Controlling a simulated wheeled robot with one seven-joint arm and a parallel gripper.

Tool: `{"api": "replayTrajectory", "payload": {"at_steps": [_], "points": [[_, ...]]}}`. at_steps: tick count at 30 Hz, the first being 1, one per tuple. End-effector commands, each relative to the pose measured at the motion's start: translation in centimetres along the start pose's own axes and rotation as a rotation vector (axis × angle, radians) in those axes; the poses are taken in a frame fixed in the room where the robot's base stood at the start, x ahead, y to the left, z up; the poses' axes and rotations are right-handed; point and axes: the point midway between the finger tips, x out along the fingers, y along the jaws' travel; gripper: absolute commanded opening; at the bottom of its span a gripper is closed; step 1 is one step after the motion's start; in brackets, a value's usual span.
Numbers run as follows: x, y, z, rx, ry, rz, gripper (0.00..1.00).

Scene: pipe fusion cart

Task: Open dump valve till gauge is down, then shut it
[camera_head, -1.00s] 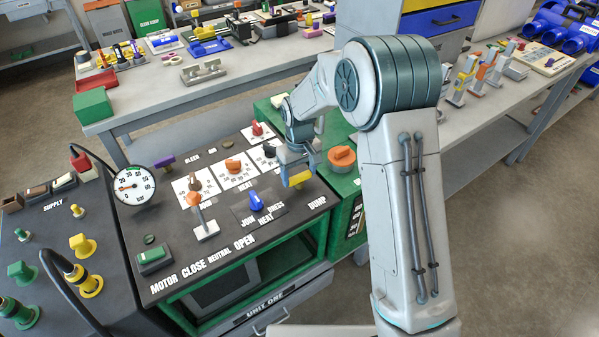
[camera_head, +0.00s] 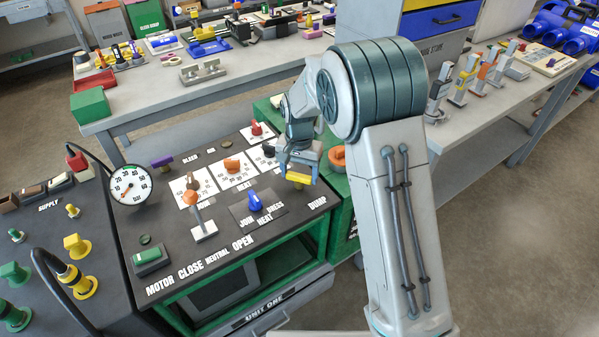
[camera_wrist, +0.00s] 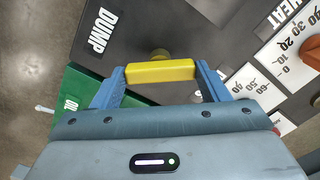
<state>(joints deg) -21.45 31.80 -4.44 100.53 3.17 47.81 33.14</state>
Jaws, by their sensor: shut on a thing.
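The dump valve has a yellow bar handle (camera_head: 299,178) by the DUMP label at the right front of the dark panel. My gripper (camera_head: 298,172) is shut on this handle. In the wrist view the yellow handle (camera_wrist: 160,72) spans between the blue fingers of my gripper (camera_wrist: 160,80), with its brass stem just beyond. The DUMP label (camera_wrist: 102,30) lies left of it. The round white gauge (camera_head: 131,185) stands at the panel's back left. Its needle points down and left, near the low end of the scale.
The panel carries an orange-topped lever (camera_head: 197,215), a blue knob (camera_head: 254,202), a purple handle (camera_head: 162,161) and a red knob (camera_head: 256,129). An orange knob (camera_head: 337,157) on the green unit is partly hidden behind my arm.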

Motion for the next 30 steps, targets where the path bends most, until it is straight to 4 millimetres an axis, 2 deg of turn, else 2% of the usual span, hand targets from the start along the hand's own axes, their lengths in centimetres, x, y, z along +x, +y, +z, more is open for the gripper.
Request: {"api": "replayTrajectory", "payload": {"at_steps": [15, 30], "points": [[-0.10, -0.08, 0.01, 0.433, 0.001, 0.000, 0.45], [-0.10, -0.07, -0.02, 0.595, 0.001, -0.001, 0.45]]}}
